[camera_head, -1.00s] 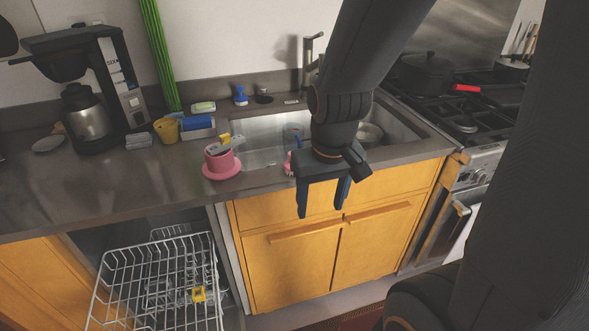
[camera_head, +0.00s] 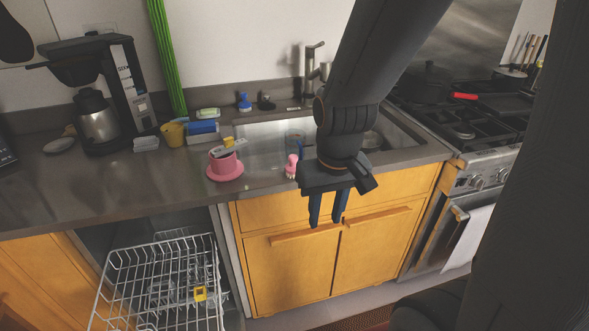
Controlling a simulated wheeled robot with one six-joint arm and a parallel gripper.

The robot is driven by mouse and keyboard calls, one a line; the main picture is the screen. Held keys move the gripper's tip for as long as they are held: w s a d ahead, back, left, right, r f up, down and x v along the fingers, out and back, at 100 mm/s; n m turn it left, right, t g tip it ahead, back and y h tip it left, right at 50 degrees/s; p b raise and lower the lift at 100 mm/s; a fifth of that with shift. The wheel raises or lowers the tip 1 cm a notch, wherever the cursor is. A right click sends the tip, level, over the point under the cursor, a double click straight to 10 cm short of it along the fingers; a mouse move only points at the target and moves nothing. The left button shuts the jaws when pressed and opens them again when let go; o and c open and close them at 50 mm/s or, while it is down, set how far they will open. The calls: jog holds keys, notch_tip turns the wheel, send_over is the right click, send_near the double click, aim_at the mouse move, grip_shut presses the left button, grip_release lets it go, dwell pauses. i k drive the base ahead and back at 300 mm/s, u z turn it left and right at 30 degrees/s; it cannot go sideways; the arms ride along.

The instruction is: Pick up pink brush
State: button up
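A small pink brush (camera_head: 291,165) with a pale lower end is at the front edge of the sink, just left of my gripper in the picture. My gripper (camera_head: 326,223) points down in front of the orange cabinet doors, to the right of the brush and lower in the picture. Its two dark fingers are apart with a narrow gap and nothing between them. My arm hides part of the sink behind it.
A pink cup (camera_head: 223,163) on a pink saucer (camera_head: 225,176) stands left of the brush. The sink (camera_head: 262,145) lies behind, with a faucet (camera_head: 311,65) at the back. An open dishwasher rack (camera_head: 160,280) extends at lower left. A stove (camera_head: 470,130) is at right.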

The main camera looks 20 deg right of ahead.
aim_at(290, 168)
jog(key=k, duration=0.6)
jog(key=z, duration=0.7)
jog(key=i, duration=1.3)
jog(key=u, duration=0.8)
